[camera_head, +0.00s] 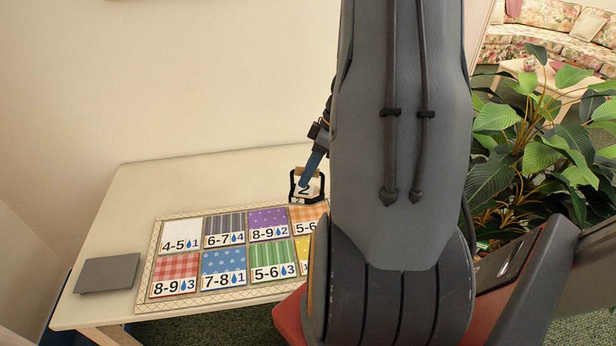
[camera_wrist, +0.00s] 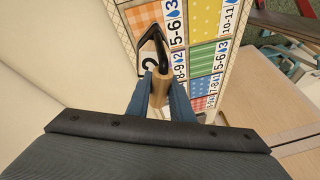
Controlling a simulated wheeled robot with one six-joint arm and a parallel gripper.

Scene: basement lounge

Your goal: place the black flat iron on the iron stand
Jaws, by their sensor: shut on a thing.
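The black flat iron (camera_head: 293,187) is at the back right of the table, behind a patchwork mat; it bears a pale face marked "2". In the wrist view, the iron (camera_wrist: 163,47) shows a black bracket and a wooden handle. My gripper (camera_head: 311,172) reaches down to it from above. In the wrist view, my gripper's blue fingers (camera_wrist: 160,90) are shut on the wooden handle. I cannot tell whether the iron touches the table. A flat grey square slab (camera_head: 107,274), possibly the iron stand, lies bare at the table's front left, apart from the iron.
The patchwork mat (camera_head: 148,294), with several numbered coloured squares, covers the table's middle. The cream table (camera_head: 140,192) is clear at the back left. Walls stand behind and left. A leafy plant (camera_head: 545,150) stands at right. My arm hides the table's right side.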

